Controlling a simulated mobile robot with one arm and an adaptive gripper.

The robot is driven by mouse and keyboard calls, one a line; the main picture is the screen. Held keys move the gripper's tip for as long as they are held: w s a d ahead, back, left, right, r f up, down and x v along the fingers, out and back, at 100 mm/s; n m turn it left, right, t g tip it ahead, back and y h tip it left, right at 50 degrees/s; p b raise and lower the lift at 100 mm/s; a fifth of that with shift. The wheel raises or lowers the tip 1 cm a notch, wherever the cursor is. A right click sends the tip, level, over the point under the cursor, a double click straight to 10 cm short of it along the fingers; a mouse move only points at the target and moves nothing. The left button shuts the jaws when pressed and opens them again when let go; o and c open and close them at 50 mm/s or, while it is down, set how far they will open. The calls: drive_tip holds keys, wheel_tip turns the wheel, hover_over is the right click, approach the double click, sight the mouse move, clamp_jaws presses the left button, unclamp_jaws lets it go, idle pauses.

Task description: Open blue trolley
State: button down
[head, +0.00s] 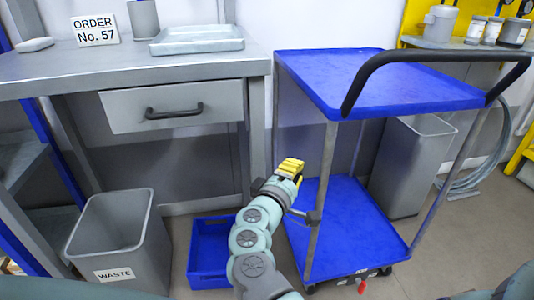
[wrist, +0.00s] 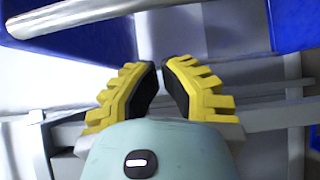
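The blue trolley (head: 345,232) stands right of the workbench, with a blue top shelf (head: 385,85), a blue lower shelf, grey posts and a black push handle (head: 435,58) at its right. My gripper (head: 291,166) is beside the trolley's front left post, below the top shelf and above the lower shelf's left edge. In the wrist view my gripper (wrist: 161,64) has two yellow fingers with black pads, a narrow gap between the tips and nothing held. A grey post (wrist: 75,14) and blue panels (wrist: 292,25) show beyond the fingers.
The workbench (head: 130,66) with a closed drawer (head: 165,106) is at left. A grey waste bin (head: 115,240) and a blue crate (head: 208,255) stand on the floor below. A grey bin (head: 405,170) and coiled hose (head: 475,165) are behind the trolley. The right foreground floor is mostly clear.

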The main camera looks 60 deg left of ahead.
drive_tip(key=x, duration=0.7)
drive_tip(key=d, duration=0.2)
drive_tip(key=s+d, duration=0.1)
drive_tip(key=d, duration=0.1)
drive_tip(key=shift+d+r+b, duration=0.2)
drive_tip(key=shift+b, duration=0.2)
drive_tip(key=shift+s, duration=0.2)
